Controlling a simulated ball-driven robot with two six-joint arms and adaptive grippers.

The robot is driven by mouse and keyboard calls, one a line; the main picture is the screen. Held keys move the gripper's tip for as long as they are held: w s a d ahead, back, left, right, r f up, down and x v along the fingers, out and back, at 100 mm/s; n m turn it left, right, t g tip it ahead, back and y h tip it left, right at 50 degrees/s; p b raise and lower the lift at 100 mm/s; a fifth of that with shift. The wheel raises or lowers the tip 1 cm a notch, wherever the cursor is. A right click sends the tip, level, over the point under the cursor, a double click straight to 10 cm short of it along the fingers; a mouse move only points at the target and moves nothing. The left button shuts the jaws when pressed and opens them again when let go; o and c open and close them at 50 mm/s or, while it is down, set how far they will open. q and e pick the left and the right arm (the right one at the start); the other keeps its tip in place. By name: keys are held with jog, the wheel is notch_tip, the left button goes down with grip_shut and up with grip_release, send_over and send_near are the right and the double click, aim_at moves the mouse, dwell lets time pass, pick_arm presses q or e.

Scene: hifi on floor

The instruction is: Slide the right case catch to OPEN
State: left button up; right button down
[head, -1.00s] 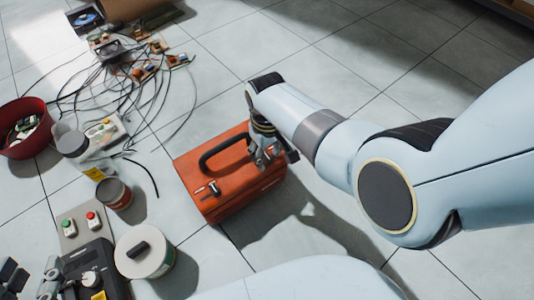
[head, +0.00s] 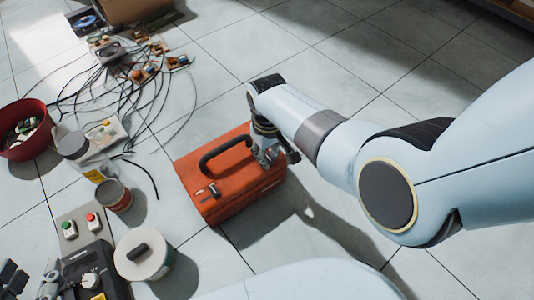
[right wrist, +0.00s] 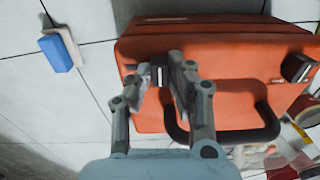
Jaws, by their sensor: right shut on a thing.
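The orange-red case (head: 235,197) stands on the tiled floor, with a dark carrying handle (head: 222,150) on top. My right gripper (head: 270,158) is at the case's right end in the head view and hides the right catch there. In the right wrist view, my right gripper (right wrist: 162,74) has its fingers on both sides of the right catch (right wrist: 158,74), shut on it. The other catch (head: 210,190) is near the left end and also shows in the right wrist view (right wrist: 297,68). My left gripper (head: 30,278) is at the lower left corner, its fingers apart, away from the case.
Left of the case are a tin can (head: 114,195), a white-lidded tub (head: 144,252), a button panel (head: 80,228) and a red bin (head: 24,130). Cables (head: 130,85) spread behind. A blue block (right wrist: 56,54) lies beyond the case. Floor right of the case is clear.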

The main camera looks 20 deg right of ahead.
jog(key=d, duration=0.1)
jog(key=w+d, duration=0.1)
jog(key=d, duration=0.1)
jog(key=c, duration=1.2)
grip_release()
jog(key=shift+d, duration=0.1)
jog(key=shift+c, duration=0.2)
pick_arm(q)
jog(key=s+f+g, duration=0.2)
jog(key=s+f, duration=0.1)
jog(key=shift+s+a, duration=0.1)
jog(key=shift+a, duration=0.05)
pick_arm(e)
jog(key=shift+s, duration=0.1)
jog(key=shift+r, duration=0.55)
notch_tip(320, 180, up, 11)
jog(key=shift+f, duration=0.1)
